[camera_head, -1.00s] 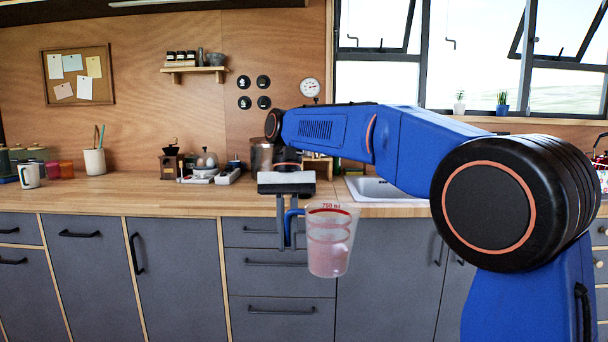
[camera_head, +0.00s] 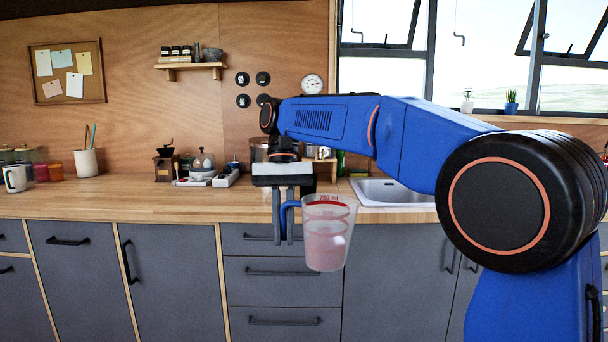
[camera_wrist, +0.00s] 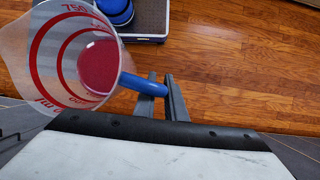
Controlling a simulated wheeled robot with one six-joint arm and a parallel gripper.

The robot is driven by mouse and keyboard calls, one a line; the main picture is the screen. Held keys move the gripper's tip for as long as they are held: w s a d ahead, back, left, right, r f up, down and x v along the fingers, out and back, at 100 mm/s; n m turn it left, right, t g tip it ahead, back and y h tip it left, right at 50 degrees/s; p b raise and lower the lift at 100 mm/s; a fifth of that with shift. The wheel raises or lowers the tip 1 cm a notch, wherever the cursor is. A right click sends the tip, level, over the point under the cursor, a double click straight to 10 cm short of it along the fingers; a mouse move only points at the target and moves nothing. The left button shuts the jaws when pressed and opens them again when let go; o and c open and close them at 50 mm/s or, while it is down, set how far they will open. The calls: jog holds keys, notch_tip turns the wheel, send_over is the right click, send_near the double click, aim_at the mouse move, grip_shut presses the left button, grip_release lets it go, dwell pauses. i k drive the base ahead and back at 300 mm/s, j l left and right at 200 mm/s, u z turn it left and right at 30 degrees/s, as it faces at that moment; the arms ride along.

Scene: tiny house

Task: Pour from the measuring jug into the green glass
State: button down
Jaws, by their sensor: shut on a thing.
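The measuring jug (camera_head: 328,232) is clear, with red markings and a blue handle. It hangs roughly upright in front of the drawers, with pinkish-red contents low inside. In the wrist view the jug (camera_wrist: 50,60) is seen from above, its contents showing as a red disc. My gripper (camera_head: 284,230) is shut on the blue handle, left of the jug's body; the fingers (camera_wrist: 160,85) also show in the wrist view. I cannot pick out a green glass for certain. A small green thing (camera_head: 340,160) shows partly hidden behind my arm, too small to identify.
The wooden counter (camera_head: 110,200) lies behind the jug. It carries a white mug (camera_head: 15,179), a utensil pot (camera_head: 87,162), a coffee grinder (camera_head: 165,163) and an egg holder (camera_head: 203,165). The sink (camera_head: 392,192) is behind my arm. The counter's left-front part is clear.

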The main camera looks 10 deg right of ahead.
aim_at(304, 191)
jog(key=i+j, duration=0.15)
jog(key=i, duration=0.25)
jog(key=i+j, duration=0.2)
jog(key=i, duration=0.25)
jog(key=i+j, duration=0.15)
jog(key=i, duration=0.25)
jog(key=i+j, duration=0.15)
jog(key=i, duration=0.25)
